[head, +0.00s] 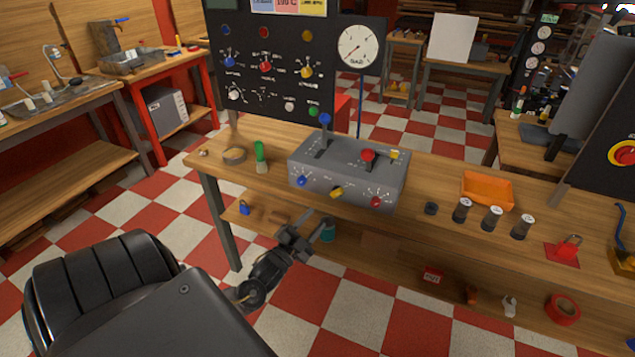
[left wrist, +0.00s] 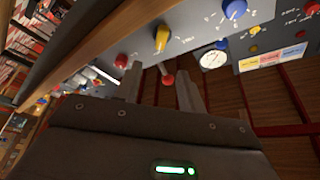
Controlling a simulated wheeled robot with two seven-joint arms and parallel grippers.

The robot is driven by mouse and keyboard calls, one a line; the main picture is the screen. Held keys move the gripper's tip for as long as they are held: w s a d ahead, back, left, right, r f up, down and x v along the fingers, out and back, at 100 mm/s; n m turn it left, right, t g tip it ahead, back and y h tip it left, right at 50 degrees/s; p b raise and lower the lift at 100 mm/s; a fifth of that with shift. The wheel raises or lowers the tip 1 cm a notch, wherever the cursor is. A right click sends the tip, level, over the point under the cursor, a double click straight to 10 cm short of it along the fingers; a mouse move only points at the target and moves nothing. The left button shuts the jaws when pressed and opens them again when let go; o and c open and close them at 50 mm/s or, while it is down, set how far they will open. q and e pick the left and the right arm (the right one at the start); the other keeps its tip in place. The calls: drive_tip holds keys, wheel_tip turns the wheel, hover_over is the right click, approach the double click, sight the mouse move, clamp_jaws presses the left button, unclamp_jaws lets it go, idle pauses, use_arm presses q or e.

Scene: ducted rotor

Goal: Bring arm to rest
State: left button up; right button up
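My left gripper (head: 316,222) is in front of the workbench's front edge, below the grey control box (head: 345,185). Its two fingers are apart with nothing between them. In the left wrist view the open fingers (left wrist: 160,74) point toward the box, and a red-knobbed lever (left wrist: 168,79) shows in the gap behind them. The box's red knob (left wrist: 121,61), yellow knob (left wrist: 161,40) and blue knob (left wrist: 235,9) lie beyond the fingertips, apart from them. My right gripper is not in view.
A lower shelf (head: 390,262) holds red tape (head: 563,309). A dark panel (head: 290,90) with a gauge stands behind. Checkered floor is free at the left.

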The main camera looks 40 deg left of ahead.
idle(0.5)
use_arm(q)
drive_tip(key=s+f+n+g+y, duration=0.1)
drive_tip(key=s+f+g, duration=0.3)
drive_tip(key=f, duration=0.6)
drive_tip(key=s+a+f+n+g, duration=0.1)
drive_tip(key=s+f+n+g, duration=0.2)
drive_tip(key=f, duration=0.7)
drive_tip(key=s+f+g+y, duration=0.1)
drive_tip(key=s+f+g, duration=0.35)
drive_tip(key=f, duration=0.65)
drive_tip(key=s+d+f+n+g+h, duration=0.1)
drive_tip(key=s+d+f+g, duration=0.15)
drive_tip(key=s+f, duration=0.45)
drive_tip(key=s+d+f+n+g, duration=0.1)
drive_tip(key=s+d+f+g, duration=0.15)
drive_tip(key=s+f, duration=0.45)
drive_tip(key=s+d+f+g+h, duration=0.2)
drive_tip(key=s+d+f+g, duration=0.1)
drive_tip(key=s+d, duration=1)
drive_tip(key=s, duration=0.4)
drive_tip(key=shift+s+n, duration=0.15)
drive_tip(key=shift+n, duration=0.15)
